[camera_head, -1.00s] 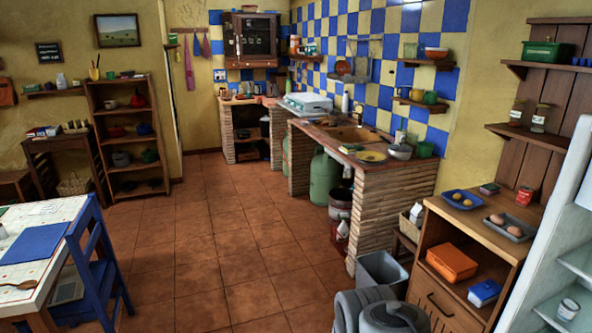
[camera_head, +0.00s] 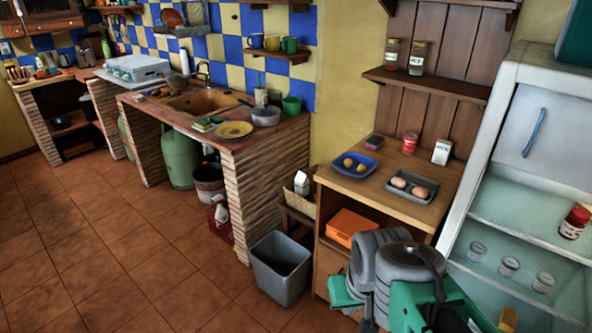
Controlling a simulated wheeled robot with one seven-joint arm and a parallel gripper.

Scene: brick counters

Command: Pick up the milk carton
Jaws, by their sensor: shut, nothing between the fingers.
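A white carton with a peaked, dark-marked top (camera_head: 301,183), which looks like the milk carton, stands in a light basket (camera_head: 299,203) in the gap between the brick counter and the wooden cabinet. Its lower part is hidden by the basket's rim. My folded arm shows at the bottom right, in front of the cabinet. I cannot make out my gripper's fingers, and nothing of mine touches the carton.
A grey bin (camera_head: 281,268) stands on the floor before the basket. The wooden cabinet (camera_head: 330,187) bears a blue plate (camera_head: 356,164), a grey egg tray (camera_head: 411,186) and a small white box (camera_head: 441,152). An open fridge (camera_head: 520,205) stands right. Floor at left is clear.

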